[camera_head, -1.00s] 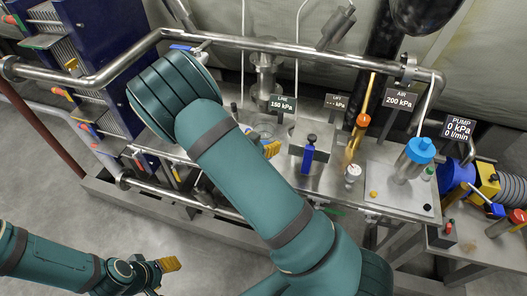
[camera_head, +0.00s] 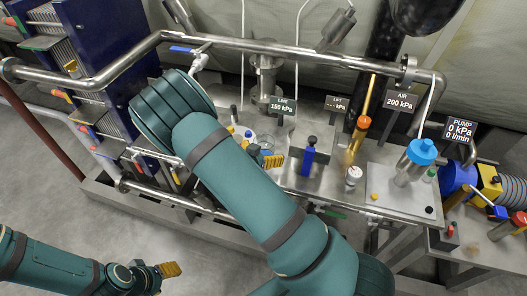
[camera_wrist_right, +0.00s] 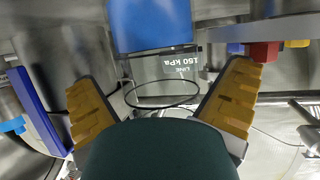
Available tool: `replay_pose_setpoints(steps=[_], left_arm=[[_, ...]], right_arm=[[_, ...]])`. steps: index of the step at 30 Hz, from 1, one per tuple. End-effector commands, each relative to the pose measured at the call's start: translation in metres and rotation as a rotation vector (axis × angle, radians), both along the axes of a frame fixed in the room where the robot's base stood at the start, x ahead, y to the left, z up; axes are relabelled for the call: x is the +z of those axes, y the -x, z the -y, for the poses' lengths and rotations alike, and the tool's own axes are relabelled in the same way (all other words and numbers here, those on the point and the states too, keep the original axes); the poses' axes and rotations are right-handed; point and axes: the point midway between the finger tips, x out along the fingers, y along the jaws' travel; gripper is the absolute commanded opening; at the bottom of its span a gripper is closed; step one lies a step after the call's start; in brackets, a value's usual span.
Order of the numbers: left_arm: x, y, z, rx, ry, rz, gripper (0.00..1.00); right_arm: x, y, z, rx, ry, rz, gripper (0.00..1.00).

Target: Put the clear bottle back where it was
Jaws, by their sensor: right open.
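A clear, see-through body with a dark round rim (camera_wrist_right: 162,96) lies between the spread yellow fingers of my right gripper (camera_wrist_right: 165,100); I take it for the clear bottle. A blue piece (camera_wrist_right: 150,24) is just above it in the right wrist view, and the line label shows through the clear wall. Whether the fingers touch it I cannot tell. In the head view my right gripper (camera_head: 271,161) is mostly hidden behind my arm, at the bench's left part, by small capped bottles (camera_head: 247,134). My left gripper (camera_head: 170,269) is low at the left, away from the bench.
A blue-handled block (camera_head: 308,157), a small white-capped bottle (camera_head: 353,175) and an orange-topped fitting (camera_head: 362,123) stand nearby. A steel pipe (camera_head: 270,45) crosses behind.

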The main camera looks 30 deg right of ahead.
Motion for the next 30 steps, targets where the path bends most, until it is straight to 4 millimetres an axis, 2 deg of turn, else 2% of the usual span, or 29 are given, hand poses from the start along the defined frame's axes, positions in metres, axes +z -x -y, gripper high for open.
replay_pose_setpoints(steps=[5, 15, 22, 27, 30], left_arm=[[0.003, -0.001, 0.0, 0.002, 0.0, 0.002, 0.55], [0.013, -0.004, -0.001, 0.007, -0.002, 0.009, 0.55], [0.018, -0.006, -0.001, 0.01, -0.003, 0.013, 0.55], [0.019, -0.006, -0.001, 0.011, -0.004, 0.015, 0.55], [0.019, -0.006, -0.001, 0.011, -0.004, 0.015, 0.55]], right_arm=[[0.006, 0.003, -0.007, 0.001, -0.001, 0.0, 1.0], [0.032, 0.033, -0.061, 0.003, -0.001, 0.001, 1.0], [0.044, 0.049, -0.088, 0.001, -0.001, 0.001, 1.0], [0.043, 0.055, -0.096, 0.008, -0.01, -0.014, 1.0], [0.026, 0.057, -0.097, 0.053, -0.063, -0.079, 1.0]])
